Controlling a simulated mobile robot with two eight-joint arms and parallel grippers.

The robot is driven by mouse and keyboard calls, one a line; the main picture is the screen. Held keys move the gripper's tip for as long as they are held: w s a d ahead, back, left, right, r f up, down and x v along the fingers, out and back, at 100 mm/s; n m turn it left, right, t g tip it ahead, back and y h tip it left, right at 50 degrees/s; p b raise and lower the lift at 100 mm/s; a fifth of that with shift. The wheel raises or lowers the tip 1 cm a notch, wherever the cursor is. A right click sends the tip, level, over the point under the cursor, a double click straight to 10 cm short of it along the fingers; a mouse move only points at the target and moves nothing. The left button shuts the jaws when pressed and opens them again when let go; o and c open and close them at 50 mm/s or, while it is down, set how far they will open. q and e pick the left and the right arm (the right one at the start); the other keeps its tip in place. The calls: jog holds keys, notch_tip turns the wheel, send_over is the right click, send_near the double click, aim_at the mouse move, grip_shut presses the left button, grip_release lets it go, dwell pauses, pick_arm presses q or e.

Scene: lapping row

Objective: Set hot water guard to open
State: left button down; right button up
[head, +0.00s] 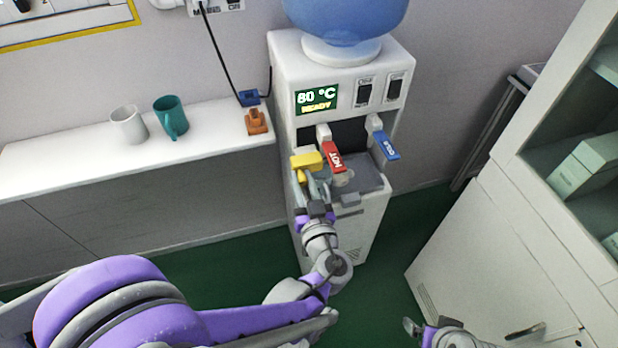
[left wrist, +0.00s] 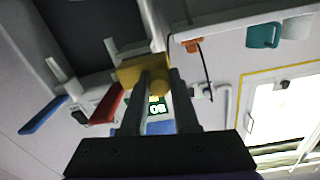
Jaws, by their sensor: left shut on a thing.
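The yellow hot water guard (head: 306,161) is on the front of the white water dispenser (head: 290,75), just left of the red HOT lever (head: 334,157). My left gripper (head: 311,178) is at the guard, its fingers shut on it. In the left wrist view the yellow guard (left wrist: 130,74) is at the fingertips of my left gripper (left wrist: 160,80), which cover part of it. The red lever (left wrist: 108,105) is beside it there. The display reads 80 °C READY. My right gripper (head: 412,327) is low at the bottom right, away from the dispenser; its opening is unclear.
A blue COLD lever (head: 387,146) is right of the red one, above the grey drip tray (head: 366,180). A white shelf (head: 70,152) at left holds a white mug (head: 128,125) and a teal mug (head: 171,116). A pale cabinet (head: 500,240) stands at right. Green floor lies between.

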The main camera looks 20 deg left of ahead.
pick_arm(q)
jog(key=c, duration=0.7)
grip_release()
jog(key=shift+s+a, duration=0.15)
jog(key=shift+a, duration=0.05)
jog(key=shift+o, duration=0.2)
jog(key=shift+d, duration=0.15)
jog(key=shift+s+d, duration=0.2)
jog(key=shift+s, duration=0.1)
jog(key=v, duration=1)
jog(key=shift+a, duration=0.1)
